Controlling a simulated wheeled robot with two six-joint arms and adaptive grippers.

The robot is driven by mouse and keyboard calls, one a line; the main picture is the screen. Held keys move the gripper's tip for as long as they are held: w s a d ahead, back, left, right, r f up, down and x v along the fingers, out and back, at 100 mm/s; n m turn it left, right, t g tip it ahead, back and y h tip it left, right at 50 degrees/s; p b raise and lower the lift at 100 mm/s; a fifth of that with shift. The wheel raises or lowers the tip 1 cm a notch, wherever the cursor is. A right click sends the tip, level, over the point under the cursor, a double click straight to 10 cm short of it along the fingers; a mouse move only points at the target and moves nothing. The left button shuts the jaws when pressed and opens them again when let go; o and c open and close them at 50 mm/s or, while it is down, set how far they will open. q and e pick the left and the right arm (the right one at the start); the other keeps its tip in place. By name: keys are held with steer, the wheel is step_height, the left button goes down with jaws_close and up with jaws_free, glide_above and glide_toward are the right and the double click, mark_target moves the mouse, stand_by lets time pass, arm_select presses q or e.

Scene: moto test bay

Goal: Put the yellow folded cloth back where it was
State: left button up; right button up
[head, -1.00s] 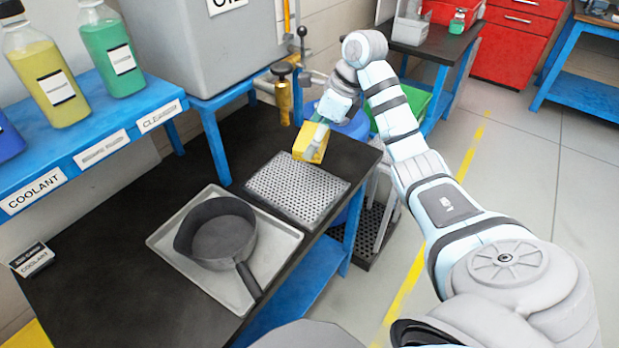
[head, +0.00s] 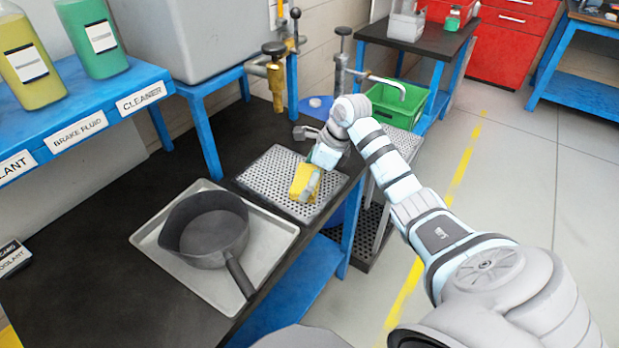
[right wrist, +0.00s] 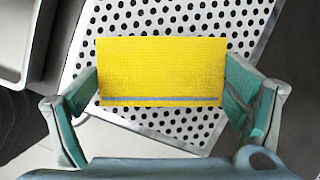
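The yellow folded cloth (head: 304,184) is over the right part of a perforated metal plate (head: 268,175) on the black bench. In the right wrist view the cloth (right wrist: 162,72) spans the space between the fingers, with the dotted plate (right wrist: 175,127) behind it. My right gripper (head: 308,180) points down, its two fingers against the cloth's opposite ends. It is shut on the cloth. I cannot tell whether the cloth touches the plate or hangs just above it. My left gripper is not in view.
A dark pan (head: 207,230) sits on a metal tray (head: 152,238) left of the plate. A brass valve (head: 277,75) stands behind the plate. Bottles (head: 92,38) line a blue shelf (head: 110,92) at the left. A green bin (head: 398,106) is beyond the bench.

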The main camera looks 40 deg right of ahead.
steer(key=shift+o, duration=0.7)
steer(key=shift+r, duration=0.1)
steer(key=p+v, duration=0.1)
steer(key=v, duration=1.1)
